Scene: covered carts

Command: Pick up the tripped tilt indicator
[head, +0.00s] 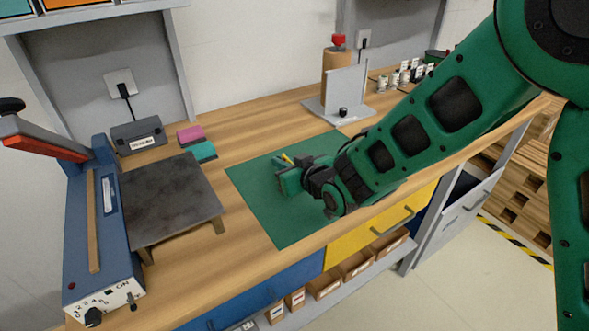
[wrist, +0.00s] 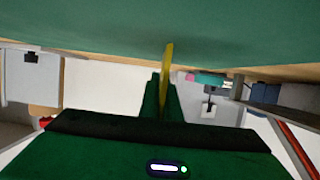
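My gripper (head: 288,172) is low over the green mat (head: 262,200) on the workbench. In the wrist view its two green fingers (wrist: 164,98) are close together, with a slim yellow piece (wrist: 168,65) between them and sticking out past their tips. The yellow piece also shows in the head view (head: 286,158) as a short tilted strip beside the gripper. The gripper hides most of it. I cannot tell from its look whether it is a tilt indicator, and no other thing is clearly recognisable as one.
A blue sealer-like machine (head: 96,225) and a dark-topped stand (head: 172,200) are left. Pink (head: 190,135) and teal (head: 203,152) blocks lie behind the stand. A grey fixture (head: 340,97) and small jars (head: 394,80) stand at the back right. Much of the mat is clear.

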